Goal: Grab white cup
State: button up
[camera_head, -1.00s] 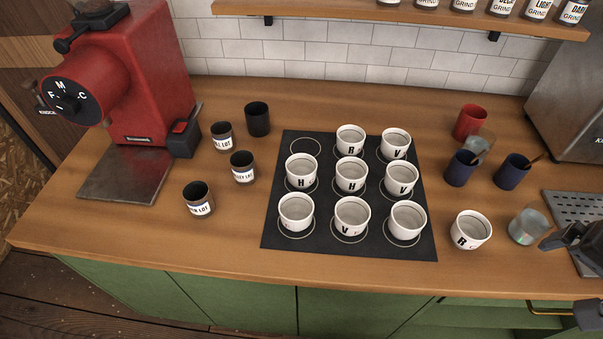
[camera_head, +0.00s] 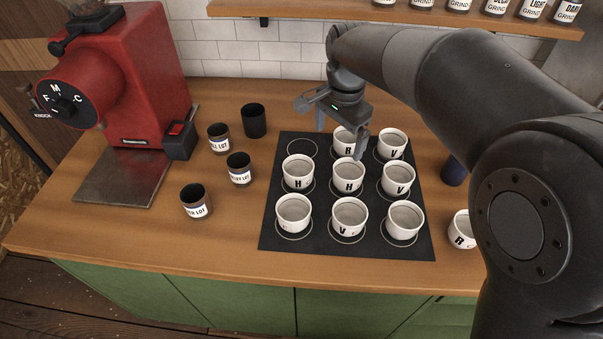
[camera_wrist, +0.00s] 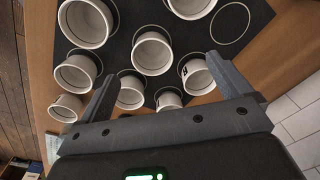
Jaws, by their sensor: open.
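Several white cups stand upright on a black mat (camera_head: 273,240), in rows on printed rings. Their letters include R, V and H. The back-row R cup (camera_head: 344,140) is partly behind my gripper (camera_head: 340,136). The centre H cup (camera_head: 347,173) stands in front of it, and the back-right V cup (camera_head: 391,144) beside it. Another white R cup (camera_head: 462,230) stands off the mat, partly hidden by my arm. My gripper is open and empty, above the back of the mat. In the wrist view, the centre cup (camera_wrist: 152,52) appears between my fingertips (camera_wrist: 161,72), with no visible grip.
One ring (camera_head: 303,148) at the mat's back left is empty. Several dark labelled cups (camera_head: 240,168) stand left of the mat, near a red grinder (camera_head: 130,85). A shelf with jars (camera_head: 495,6) hangs above. My arm hides most of the right counter.

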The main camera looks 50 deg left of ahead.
jog(key=s+a+f, duration=0.4)
jog(key=s+a, duration=0.1)
jog(key=a, duration=0.1)
send_near(298, 172)
jog(key=shift+s+d+f+h, duration=0.15)
jog(key=shift+s+d+f, duration=0.2)
jog(key=shift+d, duration=0.15)
jog(key=shift+s+d+f+h, duration=0.15)
jog(key=shift+s+d+f, duration=0.15)
jog(key=shift+s+d, duration=0.15)
notch_tip(298, 172, down, 6)
jog(key=shift+w+a+r, duration=0.1)
jog(key=c, duration=1.1)
